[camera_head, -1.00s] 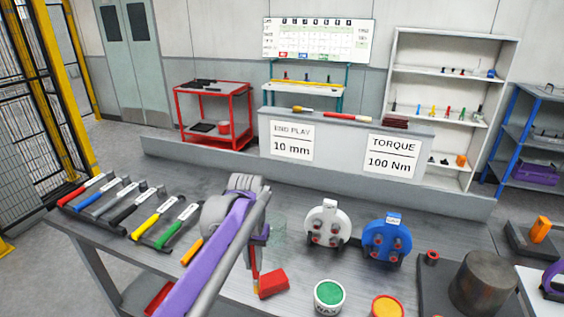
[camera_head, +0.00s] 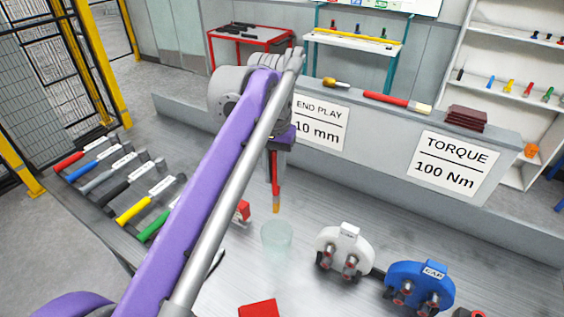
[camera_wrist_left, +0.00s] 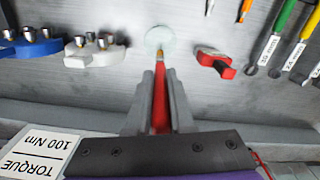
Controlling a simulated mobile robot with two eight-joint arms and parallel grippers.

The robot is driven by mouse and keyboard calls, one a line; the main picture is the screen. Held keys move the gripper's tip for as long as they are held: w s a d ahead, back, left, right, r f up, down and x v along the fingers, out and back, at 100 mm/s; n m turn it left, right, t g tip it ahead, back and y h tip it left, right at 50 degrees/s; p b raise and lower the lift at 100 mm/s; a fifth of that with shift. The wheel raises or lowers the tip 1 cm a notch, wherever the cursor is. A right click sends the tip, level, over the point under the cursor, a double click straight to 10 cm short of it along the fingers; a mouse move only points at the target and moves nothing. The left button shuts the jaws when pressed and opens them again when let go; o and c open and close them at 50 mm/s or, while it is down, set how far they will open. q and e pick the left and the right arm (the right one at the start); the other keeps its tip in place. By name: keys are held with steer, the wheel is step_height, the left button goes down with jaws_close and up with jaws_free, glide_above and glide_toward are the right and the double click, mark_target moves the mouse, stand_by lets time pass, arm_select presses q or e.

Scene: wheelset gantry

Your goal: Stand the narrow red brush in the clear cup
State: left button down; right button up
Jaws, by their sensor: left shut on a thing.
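The narrow red brush (camera_head: 275,175) hangs upright, its orange-tan tip pointing down, in the head view. My left gripper (camera_head: 279,150) is shut on it, partly hidden by my own arm. The left wrist view shows the red brush (camera_wrist_left: 161,100) between the two fingers (camera_wrist_left: 160,97). The clear cup (camera_head: 276,240) stands on the grey bench, just below the brush tip in the head view. The brush tip appears above the bench and outside the cup. In the wrist view the cup (camera_wrist_left: 159,40) lies just beyond the tip. My right gripper is not in view.
White (camera_head: 345,250) and blue (camera_head: 418,287) fixtures stand right of the cup. A red block (camera_head: 259,309) is in front; a small red item (camera_head: 243,210) lies left. A grey ledge (camera_head: 380,135) runs behind, with another red brush (camera_head: 397,102).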

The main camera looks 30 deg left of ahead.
mark_target(274, 198)
arm_select(q)
steer(key=shift+s, duration=0.35)
steer(key=shift+w+f, duration=0.15)
steer(key=shift+f, duration=0.15)
steer(key=shift+f+b, duration=1.45)
steer(key=shift+f, duration=1.7)
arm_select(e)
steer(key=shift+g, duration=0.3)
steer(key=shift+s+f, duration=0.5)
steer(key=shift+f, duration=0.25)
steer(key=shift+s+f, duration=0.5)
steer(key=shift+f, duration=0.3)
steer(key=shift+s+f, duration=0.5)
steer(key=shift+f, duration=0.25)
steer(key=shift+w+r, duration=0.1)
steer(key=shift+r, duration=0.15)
arm_select(q)
steer(key=shift+f, duration=0.2)
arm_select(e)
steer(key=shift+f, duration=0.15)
